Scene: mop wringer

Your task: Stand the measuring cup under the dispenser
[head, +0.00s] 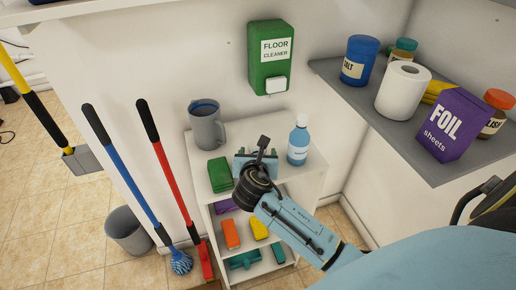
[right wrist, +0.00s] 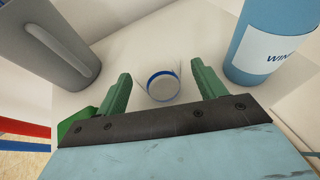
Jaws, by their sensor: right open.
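The green floor cleaner dispenser (head: 269,52) hangs on the wall above the white shelf, with a white push part at its bottom. A small round white cup with a blue rim (right wrist: 163,86), which looks like the measuring cup, stands on the shelf top in the right wrist view. In the head view I cannot make it out near my gripper. My right gripper (head: 256,163) is low over the shelf top. In the wrist view its green fingers (right wrist: 160,72) are open, one on each side of the cup, with gaps visible. My left gripper is not in view.
A grey jug (head: 206,128) stands left on the shelf (head: 238,128), a blue bottle (head: 299,142) right. A green block (head: 219,173) lies near the front left. A counter (head: 350,100) with a paper roll and jars is at right; mops and a bin at left.

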